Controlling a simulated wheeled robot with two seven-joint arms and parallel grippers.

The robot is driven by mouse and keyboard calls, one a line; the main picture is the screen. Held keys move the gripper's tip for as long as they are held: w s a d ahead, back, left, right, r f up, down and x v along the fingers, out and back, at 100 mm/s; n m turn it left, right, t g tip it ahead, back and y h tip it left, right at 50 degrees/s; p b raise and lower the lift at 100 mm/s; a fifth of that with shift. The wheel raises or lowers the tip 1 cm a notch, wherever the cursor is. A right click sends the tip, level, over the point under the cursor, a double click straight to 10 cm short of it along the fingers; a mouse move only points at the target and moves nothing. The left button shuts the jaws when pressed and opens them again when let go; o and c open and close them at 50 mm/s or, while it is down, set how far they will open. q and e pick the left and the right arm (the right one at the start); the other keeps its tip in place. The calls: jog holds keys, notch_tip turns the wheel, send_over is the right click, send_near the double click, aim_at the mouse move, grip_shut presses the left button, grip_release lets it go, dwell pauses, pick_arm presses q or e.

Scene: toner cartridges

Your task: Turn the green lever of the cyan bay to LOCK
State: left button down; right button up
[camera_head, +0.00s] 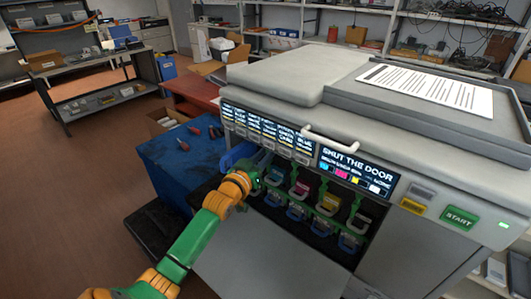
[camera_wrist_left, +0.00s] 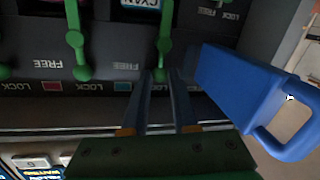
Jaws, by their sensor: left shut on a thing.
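The printer (camera_head: 300,85) has its front open, showing a row of bays with green levers and coloured labels. The cyan bay is at the left end of the row. My left gripper (camera_head: 254,177) reaches into the bay opening from the left. In the wrist view my left gripper (camera_wrist_left: 162,80) is shut on the lever's knobbed end, between its fingertips. Whether the lever stands at FREE or LOCK is hard to tell. My right gripper is out of view.
A blue handled part (camera_wrist_left: 240,90) sits close beside my left fingers. Another green lever (camera_wrist_left: 75,38) is on the other side. The lowered grey door (camera_head: 265,265) lies below the bays. A screen (camera_head: 355,170) reads SHUT THE DOOR.

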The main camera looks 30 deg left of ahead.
pick_arm(q)
jog(key=c, duration=1)
grip_release()
jog(key=shift+c, duration=0.2)
jog(key=shift+o, duration=0.3)
jog(key=shift+w+f, duration=0.1)
jog(key=s+b, duration=0.1)
jog(key=s, duration=0.6)
jog(key=shift+d+r, duration=0.2)
jog(key=shift+d, duration=0.2)
